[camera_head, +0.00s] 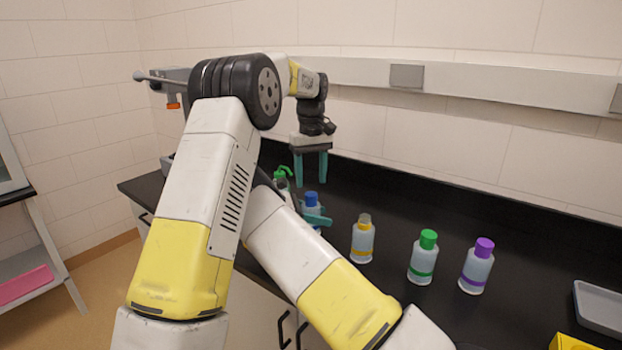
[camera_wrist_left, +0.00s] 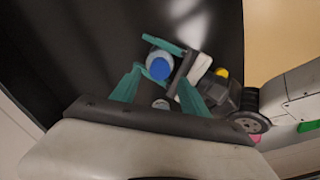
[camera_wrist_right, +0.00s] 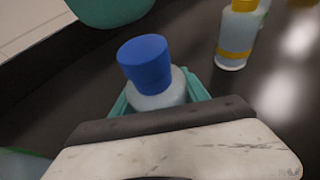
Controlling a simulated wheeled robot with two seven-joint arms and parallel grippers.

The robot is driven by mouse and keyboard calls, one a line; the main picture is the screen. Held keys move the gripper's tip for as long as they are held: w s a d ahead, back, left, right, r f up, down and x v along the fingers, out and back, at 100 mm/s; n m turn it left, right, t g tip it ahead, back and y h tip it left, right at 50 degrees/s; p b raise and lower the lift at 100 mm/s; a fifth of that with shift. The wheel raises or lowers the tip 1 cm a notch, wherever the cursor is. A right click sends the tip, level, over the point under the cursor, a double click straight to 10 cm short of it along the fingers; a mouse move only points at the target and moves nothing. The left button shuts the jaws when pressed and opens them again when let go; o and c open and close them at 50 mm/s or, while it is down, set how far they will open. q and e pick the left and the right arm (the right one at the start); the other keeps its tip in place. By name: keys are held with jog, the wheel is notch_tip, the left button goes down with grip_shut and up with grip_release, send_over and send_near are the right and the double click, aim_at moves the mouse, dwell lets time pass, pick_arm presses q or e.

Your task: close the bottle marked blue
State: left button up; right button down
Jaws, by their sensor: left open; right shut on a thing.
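The bottle marked blue (camera_head: 313,211) stands on the black bench with a blue cap (camera_head: 311,198) on its top. The cap also shows in the left wrist view (camera_wrist_left: 158,67) and the right wrist view (camera_wrist_right: 146,62); I cannot tell how tightly it sits. My right gripper (camera_wrist_right: 160,100) is shut around the bottle's body below the cap; my arm partly hides it in the head view. My left gripper (camera_head: 310,180) points down, open and empty, above the bottle. Its fingers are apart from the cap.
Bottles marked yellow (camera_head: 362,243), green (camera_head: 423,262) and purple (camera_head: 477,270) stand in a row to the right. A green-topped bottle (camera_head: 282,180) stands behind at left. A grey tray (camera_head: 600,305) lies at far right. The wall rises behind the bench.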

aim_at(311, 194)
pick_arm(q)
notch_tip(311, 194, up, 3)
jog(key=shift+r+n, duration=0.15)
jog(key=shift+n, duration=0.85)
jog(key=shift+f, duration=4.05)
grip_shut()
jog(key=shift+m, duration=1.7)
jog(key=shift+o, duration=0.2)
grip_release()
